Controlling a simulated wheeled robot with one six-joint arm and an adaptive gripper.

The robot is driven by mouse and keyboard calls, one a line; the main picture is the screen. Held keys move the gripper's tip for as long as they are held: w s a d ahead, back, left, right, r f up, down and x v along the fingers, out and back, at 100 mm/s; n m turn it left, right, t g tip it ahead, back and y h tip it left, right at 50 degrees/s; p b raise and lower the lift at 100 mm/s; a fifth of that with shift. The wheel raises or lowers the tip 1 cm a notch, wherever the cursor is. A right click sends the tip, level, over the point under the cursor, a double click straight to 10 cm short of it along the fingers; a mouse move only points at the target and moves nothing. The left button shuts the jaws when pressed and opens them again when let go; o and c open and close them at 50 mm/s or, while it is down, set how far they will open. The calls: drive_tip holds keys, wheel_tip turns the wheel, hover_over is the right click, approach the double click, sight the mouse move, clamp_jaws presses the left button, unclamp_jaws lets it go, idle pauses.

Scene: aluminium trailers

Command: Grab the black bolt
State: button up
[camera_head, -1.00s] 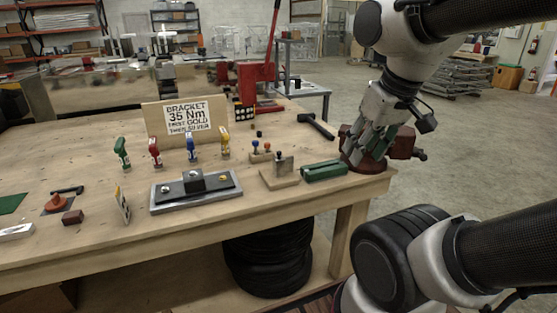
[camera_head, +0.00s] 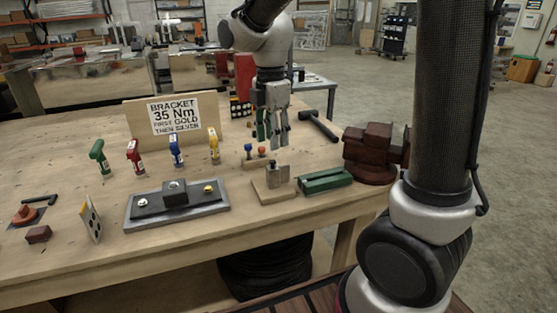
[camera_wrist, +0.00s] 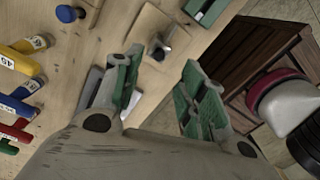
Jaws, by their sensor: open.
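A wooden block (camera_head: 266,194) near the front of the table carries a small grey upright piece (camera_head: 278,175). A small dark tip (camera_head: 271,163) stands on it and looks like the black bolt, but it is too small to be sure. In the wrist view the wooden block (camera_wrist: 130,38) bears a metal piece with a dark part (camera_wrist: 160,50), just beyond the fingertips. My gripper (camera_head: 272,143) hangs fingers down above and behind this block, open and empty. In the wrist view its green-padded fingers (camera_wrist: 163,62) are spread wide apart.
A green block (camera_head: 325,180) and a dark red vise (camera_head: 370,150) lie right. Coloured-handled tools (camera_head: 176,150) and a grey bracket plate (camera_head: 215,204) are left.

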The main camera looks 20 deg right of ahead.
sight(272, 161)
drive_tip(key=n, duration=0.1)
drive_tip(key=r+n, duration=0.1)
drive_tip(key=shift+w+n, duration=0.3)
drive_tip(key=shift+w, duration=0.1)
drive_tip(key=shift+s+f+n, duration=0.1)
drive_tip(key=shift+n, duration=1.1)
drive_tip(key=shift+f, duration=0.25)
drive_tip(key=f, duration=0.7)
drive_tip(key=shift+s+f, duration=0.15)
drive_tip(key=shift+s, duration=0.2)
drive_tip(key=shift+c, duration=0.3)
drive_tip(key=shift+a, duration=0.1)
clamp_jaws()
